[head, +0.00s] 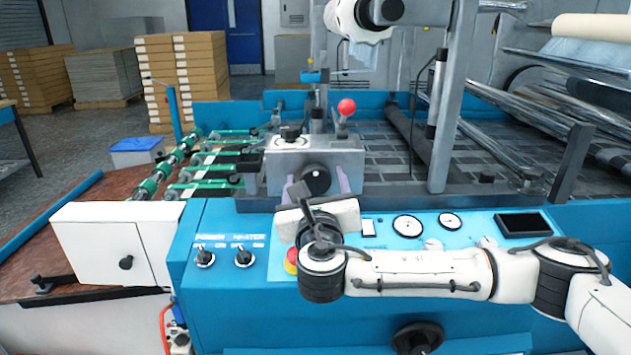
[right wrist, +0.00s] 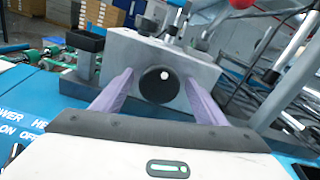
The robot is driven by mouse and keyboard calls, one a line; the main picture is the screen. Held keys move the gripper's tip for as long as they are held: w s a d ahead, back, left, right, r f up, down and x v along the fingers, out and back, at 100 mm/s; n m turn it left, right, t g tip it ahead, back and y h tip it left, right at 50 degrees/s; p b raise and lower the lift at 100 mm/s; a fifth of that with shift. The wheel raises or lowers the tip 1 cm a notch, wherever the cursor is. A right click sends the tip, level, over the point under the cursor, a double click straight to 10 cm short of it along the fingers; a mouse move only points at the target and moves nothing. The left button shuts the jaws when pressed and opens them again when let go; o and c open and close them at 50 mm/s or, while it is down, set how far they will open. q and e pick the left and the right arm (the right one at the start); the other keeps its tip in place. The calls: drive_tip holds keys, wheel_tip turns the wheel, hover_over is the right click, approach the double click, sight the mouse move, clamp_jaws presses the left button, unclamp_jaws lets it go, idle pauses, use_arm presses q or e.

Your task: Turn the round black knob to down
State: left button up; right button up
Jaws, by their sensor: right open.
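The round black knob (head: 316,181) is on the front of a grey metal box (head: 285,160) above the blue panel. It carries a small white dot, which in the right wrist view sits near the upper part of the knob (right wrist: 157,87). My right gripper (head: 315,176) is open, with one purple finger on each side of the knob. In the right wrist view the right gripper (right wrist: 160,78) shows gaps between both fingers and the knob, with nothing held. How far the fingertips reach along the knob is hard to tell. My left gripper is not in view.
A red ball-topped lever (head: 346,107) stands above the grey box. The blue panel has power and heater switches (head: 224,257), gauges (head: 408,226) and a dark display (head: 523,225). A red-and-yellow button (head: 291,261) is partly hidden by my arm. Rollers and metal posts stand behind.

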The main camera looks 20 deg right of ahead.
drive_tip(key=shift+c, duration=0.3)
drive_tip(key=c, duration=1)
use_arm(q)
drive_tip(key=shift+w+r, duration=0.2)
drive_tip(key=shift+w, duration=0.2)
use_arm(e)
drive_tip(key=shift+o, duration=0.2)
